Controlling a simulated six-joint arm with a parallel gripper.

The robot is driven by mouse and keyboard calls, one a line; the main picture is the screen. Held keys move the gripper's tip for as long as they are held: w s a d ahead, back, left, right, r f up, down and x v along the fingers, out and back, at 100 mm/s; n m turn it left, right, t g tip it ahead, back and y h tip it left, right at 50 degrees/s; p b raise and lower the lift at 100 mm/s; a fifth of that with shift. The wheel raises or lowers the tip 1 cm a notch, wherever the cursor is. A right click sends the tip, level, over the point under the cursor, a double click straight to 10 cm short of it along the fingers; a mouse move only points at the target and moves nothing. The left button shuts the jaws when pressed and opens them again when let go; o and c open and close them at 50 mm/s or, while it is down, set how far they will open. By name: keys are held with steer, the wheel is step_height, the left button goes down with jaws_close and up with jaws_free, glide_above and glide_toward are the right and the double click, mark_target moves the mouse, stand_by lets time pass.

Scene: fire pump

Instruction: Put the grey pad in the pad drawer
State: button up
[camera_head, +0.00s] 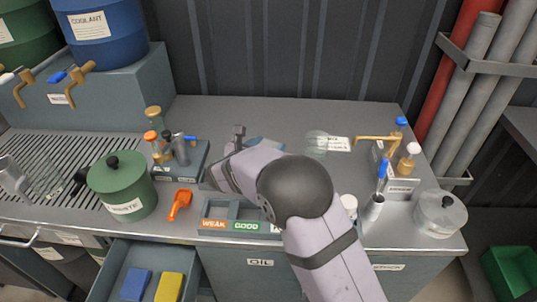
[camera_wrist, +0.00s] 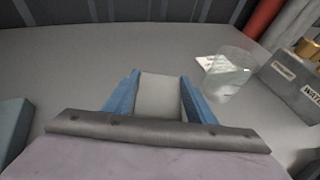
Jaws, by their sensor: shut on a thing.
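The grey pad (camera_wrist: 160,95) shows as a light grey block between the two blue fingers of my gripper (camera_wrist: 160,88) in the wrist view. My gripper is shut on it, over the bench top. In the head view my gripper (camera_head: 262,144) is at the middle of the bench, and my own arm hides most of it and the pad. The drawer (camera_head: 118,268) at the front left stands pulled open. A blue pad (camera_head: 136,284) and a yellow pad (camera_head: 169,288) lie side by side in it. I cannot read a label on this drawer.
A tray marked WEAK and GOOD (camera_head: 217,212), an orange tool (camera_head: 180,204) and a green lidded pot (camera_head: 122,187) stand near the front edge above the drawer. A clear beaker (camera_head: 316,144) stands to the right, also in the wrist view (camera_wrist: 228,78). The back of the bench is clear.

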steer(key=shift+f, duration=1.85)
steer(key=shift+f, duration=0.1)
steer(key=shift+f, duration=0.15)
steer(key=o, duration=1.1)
